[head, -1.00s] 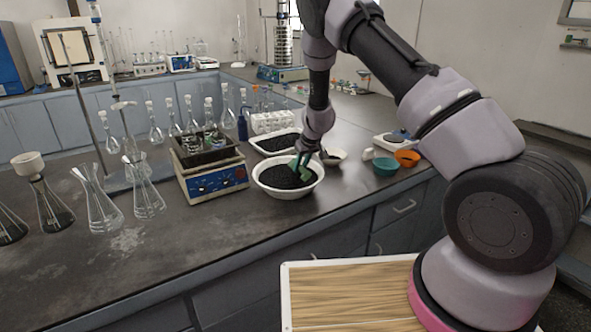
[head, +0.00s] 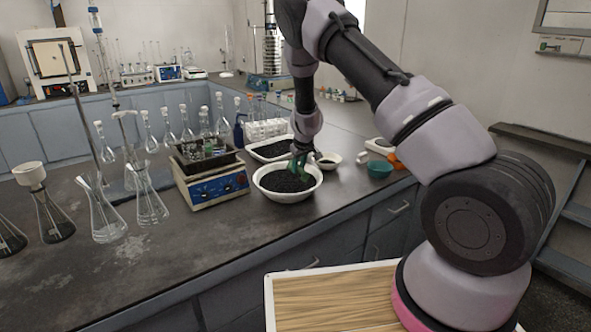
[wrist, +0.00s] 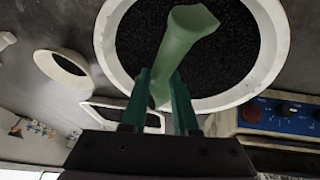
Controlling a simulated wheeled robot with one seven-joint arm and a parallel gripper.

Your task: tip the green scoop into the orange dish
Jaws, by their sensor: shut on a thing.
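The green scoop (wrist: 182,42) is between the fingers of my gripper (wrist: 160,92), which is shut on its handle. In the head view my gripper (head: 299,163) is low over a white bowl (head: 262,191) of black granules. The scoop is at or just above the granules; I cannot tell whether it touches them or what it holds. The orange dish (head: 396,162) sits to the right on the bench, partly hidden behind my arm. It does not show in the wrist view.
A teal bowl (head: 380,169) stands left of the orange dish. A small white bowl (head: 329,160) and a white tray (head: 254,151) with black granules are behind the large bowl. A blue-panelled device (head: 221,186) is close on the left. Glass flasks (head: 103,215) stand farther left.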

